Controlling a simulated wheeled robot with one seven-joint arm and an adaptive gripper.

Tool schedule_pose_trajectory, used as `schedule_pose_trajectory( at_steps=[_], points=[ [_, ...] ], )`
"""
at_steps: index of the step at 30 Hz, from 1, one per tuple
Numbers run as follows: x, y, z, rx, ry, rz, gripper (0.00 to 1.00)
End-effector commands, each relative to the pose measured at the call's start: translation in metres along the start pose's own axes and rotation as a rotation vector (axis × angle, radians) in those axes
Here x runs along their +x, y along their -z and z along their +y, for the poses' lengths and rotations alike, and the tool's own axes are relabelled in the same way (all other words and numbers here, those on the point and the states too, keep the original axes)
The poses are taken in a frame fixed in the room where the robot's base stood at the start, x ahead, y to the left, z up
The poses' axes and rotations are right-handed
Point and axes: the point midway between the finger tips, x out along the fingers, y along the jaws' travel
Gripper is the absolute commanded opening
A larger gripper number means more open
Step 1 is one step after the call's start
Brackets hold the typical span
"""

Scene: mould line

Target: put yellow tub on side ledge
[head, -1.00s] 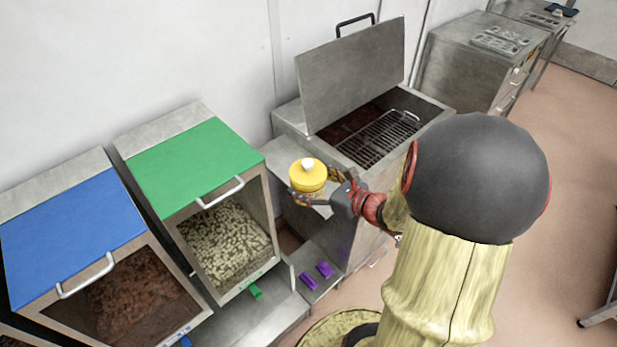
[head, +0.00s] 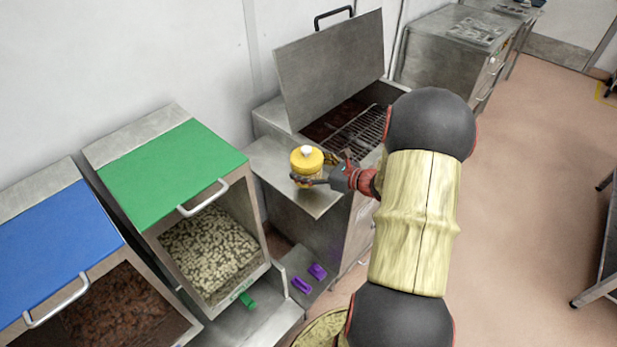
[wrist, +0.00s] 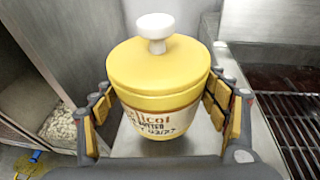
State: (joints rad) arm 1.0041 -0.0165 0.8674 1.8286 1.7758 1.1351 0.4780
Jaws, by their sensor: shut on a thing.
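The yellow tub (head: 306,159) has a yellow lid with a white knob and a label with handwriting. In the wrist view the tub (wrist: 158,85) stands upright between the padded fingers of my gripper (wrist: 165,110), which is shut on it. In the head view my gripper (head: 322,172) holds the tub from the right, over the side ledge (head: 270,165). The ledge is a grey metal shelf on the left side of the open tank. I cannot tell whether the tub's base touches the ledge.
The tank (head: 350,135) with a rack inside and its raised lid (head: 335,70) stands just right of the ledge. A green-lidded bin (head: 170,170) and a blue-lidded bin (head: 50,240) stand to the left. Purple scoops (head: 310,277) lie below the ledge.

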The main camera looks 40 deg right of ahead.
Motion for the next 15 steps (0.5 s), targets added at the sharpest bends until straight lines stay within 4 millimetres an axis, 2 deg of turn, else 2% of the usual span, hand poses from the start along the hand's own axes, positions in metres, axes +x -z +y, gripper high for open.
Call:
schedule_pose_trajectory(
  at_steps=[7, 12, 15],
  points=[
    [0.006, 0.010, -0.010, -0.002, 0.001, -0.002, 0.32],
    [0.014, 0.035, -0.012, -0.001, 0.000, -0.001, 0.32],
    [0.016, 0.041, -0.012, -0.003, 0.000, -0.002, 0.32]
  ],
)
